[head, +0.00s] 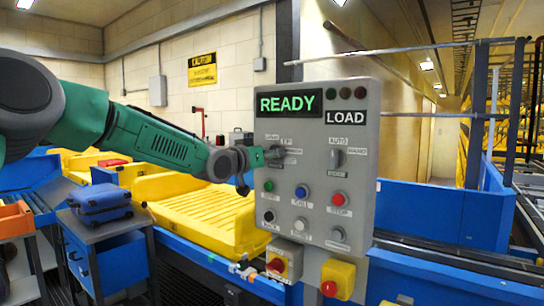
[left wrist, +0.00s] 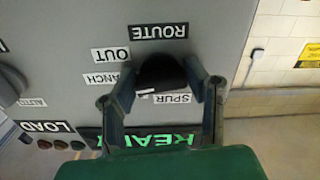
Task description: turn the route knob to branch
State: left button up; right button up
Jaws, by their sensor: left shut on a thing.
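The grey control panel (head: 362,215) stands upright in the middle of the head view. The route knob (head: 276,152) is at its upper left. My left gripper (head: 262,156) reaches it from the left and is shut on it. In the left wrist view, upside down, the dark knob (left wrist: 160,72) sits between the two fingers of my left gripper (left wrist: 161,82). The labels ROUTE, OUT, SPUR and a partly hidden one ending in ANCH surround it. A pale mark shows on the knob near SPUR; its exact pointing is unclear. My right gripper is not in view.
The panel displays READY (head: 290,102) and LOAD (head: 346,117). A second knob (head: 337,158) and several buttons share the panel. Yellow trays (head: 200,215) lie on the conveyor behind. A blue case (head: 98,203) rests on a cart at left.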

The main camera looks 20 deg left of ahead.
pick_arm(q)
jog(key=shift+f, duration=0.2)
jog(key=o, duration=1.2)
jog(key=shift+c, duration=0.2)
jog(key=shift+a+r, duration=0.1)
jog(key=shift+s+a, duration=0.1)
jog(key=v, duration=1.1)
jog(key=shift+s+a, duration=0.15)
jog(key=shift+s, duration=0.25)
